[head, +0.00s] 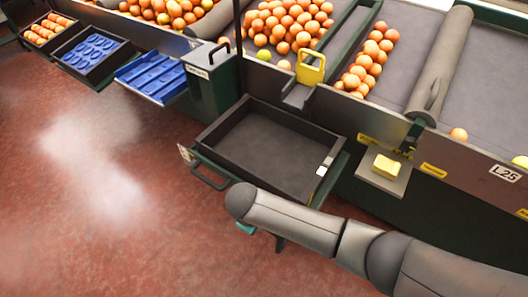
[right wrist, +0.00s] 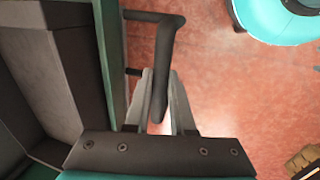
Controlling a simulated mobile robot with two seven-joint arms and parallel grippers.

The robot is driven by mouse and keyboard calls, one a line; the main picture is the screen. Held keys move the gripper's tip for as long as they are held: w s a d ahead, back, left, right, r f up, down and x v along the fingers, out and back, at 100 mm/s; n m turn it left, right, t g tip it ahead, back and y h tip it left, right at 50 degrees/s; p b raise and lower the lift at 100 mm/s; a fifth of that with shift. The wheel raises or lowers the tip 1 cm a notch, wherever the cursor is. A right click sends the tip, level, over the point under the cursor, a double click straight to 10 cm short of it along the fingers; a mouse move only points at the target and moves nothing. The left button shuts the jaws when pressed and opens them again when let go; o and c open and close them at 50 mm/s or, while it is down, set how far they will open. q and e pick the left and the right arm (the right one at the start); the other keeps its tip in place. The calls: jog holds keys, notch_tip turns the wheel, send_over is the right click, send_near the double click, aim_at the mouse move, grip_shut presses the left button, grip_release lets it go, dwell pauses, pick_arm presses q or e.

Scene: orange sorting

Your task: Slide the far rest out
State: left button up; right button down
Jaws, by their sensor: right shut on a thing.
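A green-framed rest (head: 334,182) carries an empty dark crate (head: 300,128) at the front of the machine. A dark bar handle (head: 208,180) shows at its left front. In the right wrist view, my right gripper (right wrist: 160,90) is shut on a dark handle (right wrist: 168,45) fixed to a green edge (right wrist: 108,45), with the crate wall (right wrist: 75,70) beside it. I cannot tell whether both views show the same handle. My left gripper is not in view.
A green post (head: 212,92) and a blue tray (head: 150,76) stand left of the crate. A small shelf with a yellow block (head: 387,166) is at its right. Oranges (head: 290,22) fill lanes behind. The red floor (head: 90,200) in front is open.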

jog(key=s+a+p, duration=0.3)
jog(key=s+a, duration=0.2)
jog(key=s, duration=0.2)
jog(key=shift+s+a, duration=0.25)
jog(key=shift+s, duration=0.05)
jog(key=c, duration=1.2)
grip_release()
jog(key=o, duration=0.8)
jog(key=shift+w, duration=0.1)
pick_arm(q)
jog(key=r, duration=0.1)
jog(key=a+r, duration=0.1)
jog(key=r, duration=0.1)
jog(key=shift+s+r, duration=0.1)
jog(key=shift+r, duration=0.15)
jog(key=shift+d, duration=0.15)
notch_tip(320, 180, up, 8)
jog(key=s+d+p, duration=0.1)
jog(key=p, duration=0.7)
pick_arm(e)
jog(key=w+d+v, duration=0.1)
jog(key=v, duration=0.5)
jog(key=shift+r, duration=0.6)
